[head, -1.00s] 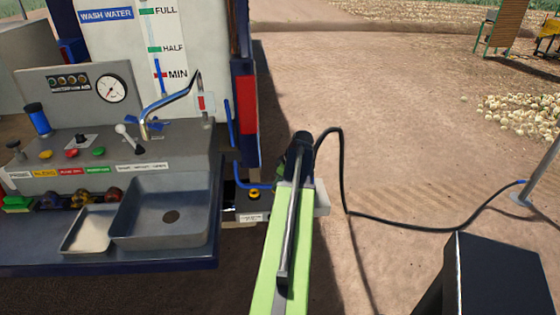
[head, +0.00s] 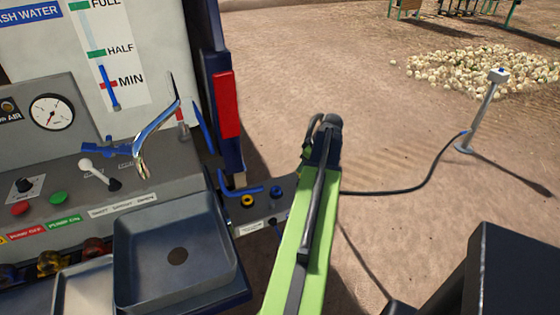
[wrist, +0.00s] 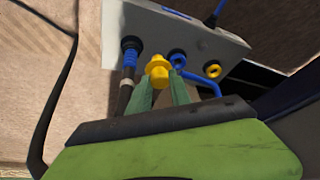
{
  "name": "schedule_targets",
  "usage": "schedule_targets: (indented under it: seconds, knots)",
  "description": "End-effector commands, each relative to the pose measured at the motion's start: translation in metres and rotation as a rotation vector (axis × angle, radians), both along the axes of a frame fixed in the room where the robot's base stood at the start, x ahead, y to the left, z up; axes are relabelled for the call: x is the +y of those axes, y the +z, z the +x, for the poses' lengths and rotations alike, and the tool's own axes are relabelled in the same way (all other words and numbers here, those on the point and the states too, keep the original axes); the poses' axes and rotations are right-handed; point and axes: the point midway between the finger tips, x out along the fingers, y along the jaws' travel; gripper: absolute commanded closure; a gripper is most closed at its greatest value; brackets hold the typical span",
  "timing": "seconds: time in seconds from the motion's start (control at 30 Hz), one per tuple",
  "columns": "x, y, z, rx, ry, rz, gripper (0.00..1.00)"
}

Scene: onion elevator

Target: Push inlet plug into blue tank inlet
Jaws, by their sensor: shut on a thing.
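In the wrist view, my gripper (wrist: 160,88) has its two green fingers closed on a yellow plug (wrist: 158,68). The plug is in front of the grey port panel (wrist: 205,40). The blue-ringed inlet (wrist: 177,57) is just right of the plug, and a finger tip overlaps its lower edge. I cannot tell whether the plug touches the panel. In the head view, the blue-ringed inlet (head: 277,191) shows left of my arm, and my gripper's fingers and the plug are hidden there.
A yellow-ringed port (wrist: 213,69) sits right of the blue one. A blue connector (wrist: 130,50) with a dark hose is in the panel's left side. A sink (head: 178,255) stands left of my arm. A black cable (head: 400,190) runs to a post (head: 485,112). Open ground is to the right.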

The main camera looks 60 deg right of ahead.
Motion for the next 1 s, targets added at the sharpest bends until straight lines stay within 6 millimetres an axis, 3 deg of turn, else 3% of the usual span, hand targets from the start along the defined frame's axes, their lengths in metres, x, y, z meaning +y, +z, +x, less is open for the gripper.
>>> schedule_targets:
  seconds: [0.13, 0.33, 0.47, 0.77, 1.0]
  knots:
    - [0.002, 0.002, 0.009, 0.0, 0.002, 0.0, 1.0]
    - [0.024, 0.009, 0.067, 0.0, 0.018, 0.0, 1.0]
    - [0.035, 0.011, 0.091, 0.0, 0.022, 0.0, 1.0]
    - [0.035, 0.004, 0.093, 0.0, 0.018, 0.0, 1.0]
    - [0.035, -0.019, 0.093, 0.0, 0.018, 0.0, 1.0]
